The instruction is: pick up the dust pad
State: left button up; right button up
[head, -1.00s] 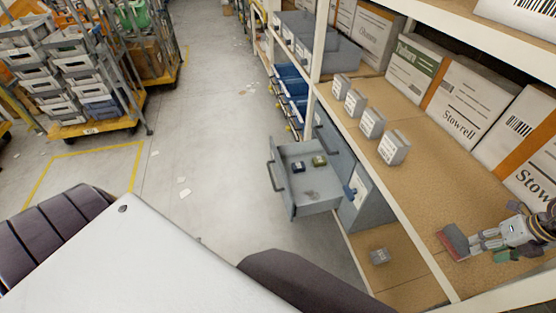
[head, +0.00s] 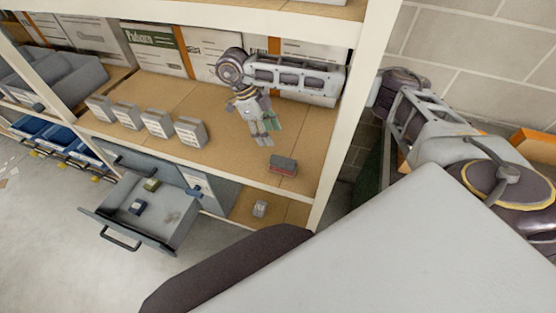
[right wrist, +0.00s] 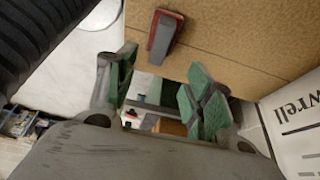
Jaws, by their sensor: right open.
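The dust pad (head: 283,165), a small block with a dark grey and a red part, lies on the tan shelf board near its front edge. In the right wrist view the pad (right wrist: 165,37) shows at the top, beyond the fingertips and not between them. My right gripper (head: 264,138) hangs over the shelf, just behind and left of the pad in the head view. Its green-padded fingers (right wrist: 158,92) are apart and hold nothing. My left gripper is not in view.
Several small grey boxes (head: 158,124) stand in a row left of the gripper. Large cartons (head: 205,66) line the shelf's back. A white rack post (head: 350,115) rises right of the pad.

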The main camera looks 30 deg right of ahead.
aim_at(283, 160)
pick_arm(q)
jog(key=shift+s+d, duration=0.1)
pick_arm(e)
jog(key=shift+s+r, duration=0.1)
jog(key=shift+b+x, duration=0.45)
jog(key=shift+x, duration=1.65)
jog(key=shift+b+x, duration=0.3)
jog(key=shift+x, duration=1.15)
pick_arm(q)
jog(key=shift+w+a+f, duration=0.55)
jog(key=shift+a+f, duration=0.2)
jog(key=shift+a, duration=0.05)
pick_arm(e)
jog(key=shift+x, duration=0.75)
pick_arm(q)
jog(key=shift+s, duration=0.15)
